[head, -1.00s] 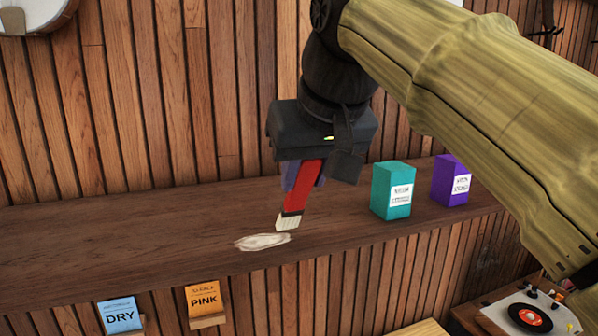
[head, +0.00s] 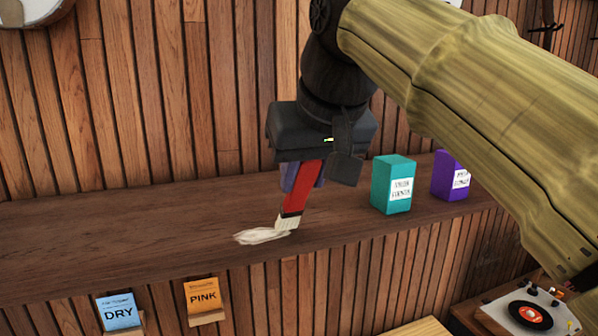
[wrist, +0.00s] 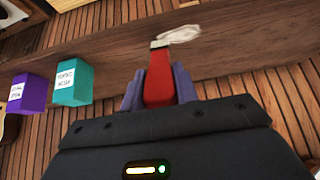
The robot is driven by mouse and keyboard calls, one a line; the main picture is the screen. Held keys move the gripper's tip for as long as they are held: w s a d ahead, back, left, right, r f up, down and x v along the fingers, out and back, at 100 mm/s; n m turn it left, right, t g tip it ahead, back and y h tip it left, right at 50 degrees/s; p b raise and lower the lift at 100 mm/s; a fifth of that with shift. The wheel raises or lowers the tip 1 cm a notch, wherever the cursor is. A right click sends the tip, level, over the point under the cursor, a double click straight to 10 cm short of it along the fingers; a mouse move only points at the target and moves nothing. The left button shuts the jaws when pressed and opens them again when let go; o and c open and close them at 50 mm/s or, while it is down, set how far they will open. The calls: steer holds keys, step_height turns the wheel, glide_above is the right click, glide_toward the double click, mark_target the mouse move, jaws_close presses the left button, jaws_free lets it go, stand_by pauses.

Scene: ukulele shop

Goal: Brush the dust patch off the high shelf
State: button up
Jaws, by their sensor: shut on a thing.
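A pale dust patch (head: 262,235) lies on the brown wooden high shelf (head: 110,225), near its front edge. My gripper (head: 303,178) is shut on a red-handled brush (head: 299,190) with a dark band and pale bristles. The brush points down, and its bristle tip meets the shelf at the right end of the patch, with the bristles looking bent. In the wrist view the brush (wrist: 159,80) sits between the two grey-purple fingers, and the dust patch (wrist: 180,34) shows just past the bristles.
A teal box (head: 393,185) and a purple box (head: 451,177) stand on the shelf right of my gripper. The shelf left of the patch is clear. Below are a blue DRY card (head: 119,312), an orange PINK card (head: 203,296) and a record player (head: 530,312).

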steer(key=shift+f, duration=0.15)
steer(key=a, duration=0.2)
steer(key=s+a, duration=0.1)
steer(key=a, duration=0.1)
steer(key=shift+p, duration=0.3)
stand_by(0.4)
steer(key=a, duration=0.2)
steer(key=s+a, duration=0.1)
steer(key=shift+s+a+p, duration=0.1)
steer(key=shift+a+p, duration=0.25)
steer(key=shift+p, duration=0.05)
stand_by(0.5)
